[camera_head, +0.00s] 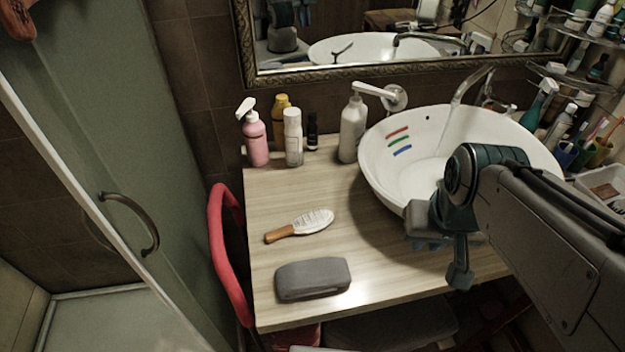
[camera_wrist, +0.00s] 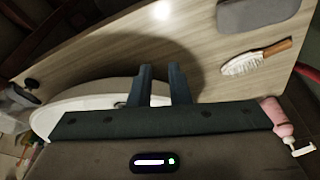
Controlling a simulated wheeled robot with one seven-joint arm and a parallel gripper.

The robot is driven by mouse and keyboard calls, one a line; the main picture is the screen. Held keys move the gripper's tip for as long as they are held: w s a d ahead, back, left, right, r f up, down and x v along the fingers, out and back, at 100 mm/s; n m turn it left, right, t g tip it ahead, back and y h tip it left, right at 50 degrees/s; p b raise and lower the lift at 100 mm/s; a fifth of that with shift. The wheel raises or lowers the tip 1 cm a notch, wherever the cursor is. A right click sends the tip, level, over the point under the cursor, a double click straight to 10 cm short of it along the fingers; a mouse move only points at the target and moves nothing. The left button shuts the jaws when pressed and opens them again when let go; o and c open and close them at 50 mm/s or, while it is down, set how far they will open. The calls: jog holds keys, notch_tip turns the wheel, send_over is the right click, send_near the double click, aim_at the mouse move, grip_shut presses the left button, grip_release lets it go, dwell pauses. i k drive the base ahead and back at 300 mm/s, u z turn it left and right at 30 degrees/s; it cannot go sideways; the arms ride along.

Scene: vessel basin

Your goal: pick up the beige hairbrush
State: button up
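The hairbrush (camera_head: 299,226) has a brown wooden handle and a pale head with bristles. It lies flat on the wooden counter (camera_head: 385,265), left of the basin, with its handle to the left. In the wrist view the hairbrush (camera_wrist: 257,58) is at the upper right, with its bristles showing. My gripper (camera_head: 435,262) is in front of the basin, to the right of the hairbrush and apart from it. In the wrist view my gripper (camera_wrist: 162,72) has two fingers with a gap between them, open and empty.
A grey case (camera_head: 312,279) lies in front of the hairbrush. A white basin (camera_head: 375,170) stands at the right. A pink pump bottle (camera_head: 256,140), a white bottle (camera_head: 293,138) and a soap dispenser (camera_head: 352,130) stand behind. A red chair (camera_head: 228,250) is at the left edge.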

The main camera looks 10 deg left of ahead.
aim_at(315, 221)
jog(key=k, duration=0.5)
jog(key=z, duration=1.05)
jog(key=i, duration=0.35)
jog(key=u, duration=2.25)
